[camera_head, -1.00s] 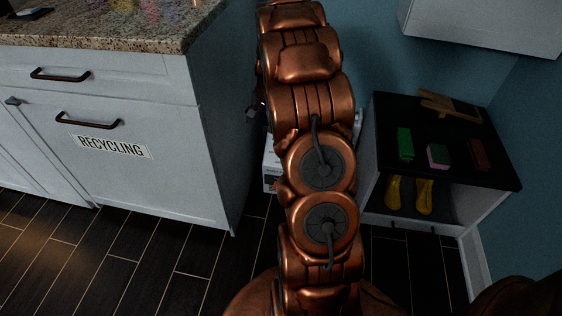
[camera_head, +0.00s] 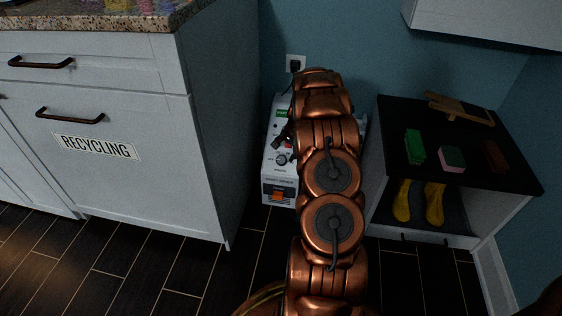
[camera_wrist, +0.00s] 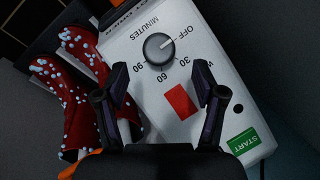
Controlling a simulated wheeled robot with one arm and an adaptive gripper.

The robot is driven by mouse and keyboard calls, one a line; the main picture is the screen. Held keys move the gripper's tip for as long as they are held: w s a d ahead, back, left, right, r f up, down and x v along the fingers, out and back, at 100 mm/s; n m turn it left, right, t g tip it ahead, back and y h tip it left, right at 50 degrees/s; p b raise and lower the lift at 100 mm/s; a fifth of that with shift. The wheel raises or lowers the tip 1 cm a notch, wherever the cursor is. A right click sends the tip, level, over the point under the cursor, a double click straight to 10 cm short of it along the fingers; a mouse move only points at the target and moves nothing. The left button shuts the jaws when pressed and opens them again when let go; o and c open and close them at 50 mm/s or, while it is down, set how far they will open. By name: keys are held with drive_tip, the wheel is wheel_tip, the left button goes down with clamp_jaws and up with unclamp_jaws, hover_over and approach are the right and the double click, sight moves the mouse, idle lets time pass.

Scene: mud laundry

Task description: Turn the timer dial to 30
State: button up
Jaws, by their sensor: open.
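The timer dial (camera_wrist: 158,48) is a round dark knob on a white box (camera_wrist: 225,85). Its white mark points to the upper right, toward OFF. The marks 30, 60 and 90 run around its lower side. A red rectangle (camera_wrist: 181,101) and a green START button (camera_wrist: 243,141) are on the same face. My gripper (camera_wrist: 160,74) is open and empty, its fingers to either side just below the dial in the wrist view, apart from it. In the head view the box (camera_head: 282,180) stands on the floor, partly hidden by my arm; the dial (camera_head: 281,160) shows small.
A white cabinet labelled RECYCLING (camera_head: 140,180) stands left of the box. A bench with a black top (camera_head: 400,115) is on the right, with yellow boots (camera_head: 403,202) in its cubby. Red spotted boots (camera_wrist: 80,85) lie beside the box in the wrist view. A wall outlet (camera_head: 295,64) is behind.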

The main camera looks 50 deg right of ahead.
sight(281, 159)
drive_tip(key=b+x, duration=0.1)
drive_tip(key=x, duration=0.4)
drive_tip(key=shift+f+b, duration=0.25)
drive_tip(key=shift+b, duration=0.1)
drive_tip(key=shift+w+r, duration=0.1)
drive_tip(key=c, duration=1.1)
